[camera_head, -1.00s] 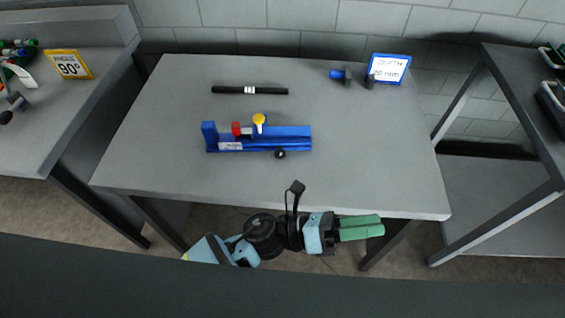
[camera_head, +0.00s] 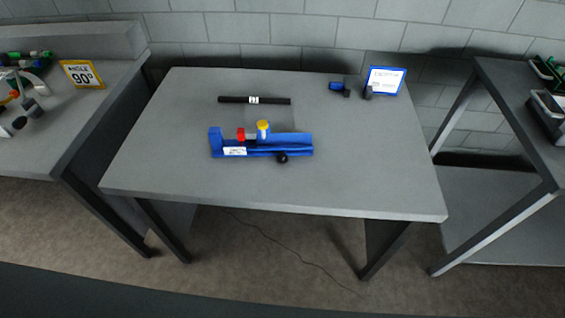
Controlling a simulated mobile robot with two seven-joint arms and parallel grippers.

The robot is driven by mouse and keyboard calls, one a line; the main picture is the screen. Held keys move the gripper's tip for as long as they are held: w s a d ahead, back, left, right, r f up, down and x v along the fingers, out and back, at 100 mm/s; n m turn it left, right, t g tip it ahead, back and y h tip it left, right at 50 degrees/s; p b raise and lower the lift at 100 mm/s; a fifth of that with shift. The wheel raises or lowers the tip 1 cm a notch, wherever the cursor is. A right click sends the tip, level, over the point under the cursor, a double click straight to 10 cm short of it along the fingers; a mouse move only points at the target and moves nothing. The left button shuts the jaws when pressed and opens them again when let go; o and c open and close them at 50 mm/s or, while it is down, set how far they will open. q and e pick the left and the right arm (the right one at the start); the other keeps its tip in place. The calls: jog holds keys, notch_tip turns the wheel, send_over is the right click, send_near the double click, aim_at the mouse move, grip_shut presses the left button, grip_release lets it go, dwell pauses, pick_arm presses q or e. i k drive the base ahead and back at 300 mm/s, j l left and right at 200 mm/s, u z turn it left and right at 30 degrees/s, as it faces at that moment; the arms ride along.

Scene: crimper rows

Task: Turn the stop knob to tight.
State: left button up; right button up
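A blue fixture (camera_head: 290,139) lies on the grey table (camera_head: 180,170), with a white label (camera_head: 234,151) at its front left. It carries a red block (camera_head: 241,134), a yellow-topped knob (camera_head: 263,126) and a black knob (camera_head: 282,158) at its front. I cannot tell by marking which one is the stop knob or how tight it is. Neither of my grippers shows in the head view now.
A black rod with white bands (camera_head: 254,100) lies behind the fixture. A blue-and-black part (camera_head: 338,87) and a blue-framed sign (camera_head: 386,80) stand at the back right. A left bench holds an "ANGLE 90°" sign (camera_head: 82,74). A right shelf holds trays (camera_head: 547,112). The table's front is clear.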

aim_at(281, 158)
jog(key=l+u, duration=0.15)
jog(key=u, duration=0.6)
jog(key=l+u, duration=0.3)
jog(key=l, duration=0.15)
jog(key=l+u, duration=0.3)
jog(key=l, duration=0.15)
jog(key=k+l, duration=0.1)
jog(key=l, duration=0.35)
jog(key=k+l+u, duration=0.1)
jog(key=l, duration=0.3)
jog(key=k+l, duration=0.1)
jog(key=l, duration=0.35)
